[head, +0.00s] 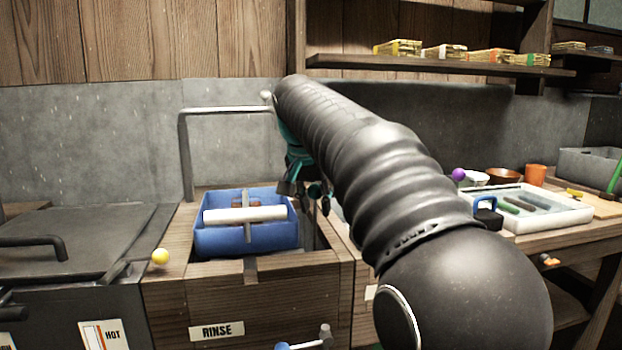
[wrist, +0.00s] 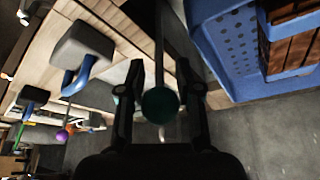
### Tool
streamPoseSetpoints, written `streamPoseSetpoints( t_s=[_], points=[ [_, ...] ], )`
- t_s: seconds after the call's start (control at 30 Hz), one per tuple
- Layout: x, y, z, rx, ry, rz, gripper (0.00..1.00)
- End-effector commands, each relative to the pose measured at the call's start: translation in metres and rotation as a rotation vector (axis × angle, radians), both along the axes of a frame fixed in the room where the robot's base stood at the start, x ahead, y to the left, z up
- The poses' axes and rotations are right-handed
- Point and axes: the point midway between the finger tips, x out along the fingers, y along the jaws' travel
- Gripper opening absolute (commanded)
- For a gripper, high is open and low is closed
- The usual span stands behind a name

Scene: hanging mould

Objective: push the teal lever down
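The teal lever shows in the wrist view as a dark teal ball knob (wrist: 160,105) on a thin grey rod running up the picture. My gripper (wrist: 160,68) has its two dark fingers apart, one on each side of the knob. I cannot tell whether either finger touches it. In the head view my gripper (head: 304,190) points down at the right rear of the rinse tank, partly behind my arm. My arm hides most of the lever there.
A blue basket (head: 247,236) with a white bar sits in the wooden rinse tank (head: 215,300), left of my gripper. A grey pipe (head: 186,150) stands behind. A yellow ball knob (head: 160,257) is at left. A white tray (head: 560,213) lies on the right bench.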

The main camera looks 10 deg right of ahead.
Motion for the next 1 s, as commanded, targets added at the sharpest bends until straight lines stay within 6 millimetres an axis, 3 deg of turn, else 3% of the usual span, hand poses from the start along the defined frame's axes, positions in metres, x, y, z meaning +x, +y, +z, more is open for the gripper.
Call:
streamPoseSetpoints(
  t_s=[0.3, 0.43, 0.63, 0.93, 1.0],
  points=[
    [-0.02, 0.014, 0.06, 0.0, -0.003, 0.001, 0.34],
    [-0.025, 0.018, 0.075, 0.0, 0.0, 0.001, 0.34],
    [-0.03, 0.02, 0.087, 0.001, 0.002, 0.001, 0.34],
    [-0.031, 0.021, 0.089, 0.0, 0.001, 0.0, 0.34],
    [-0.031, 0.02, 0.089, 0.0, 0.001, 0.001, 0.19]
  ],
)
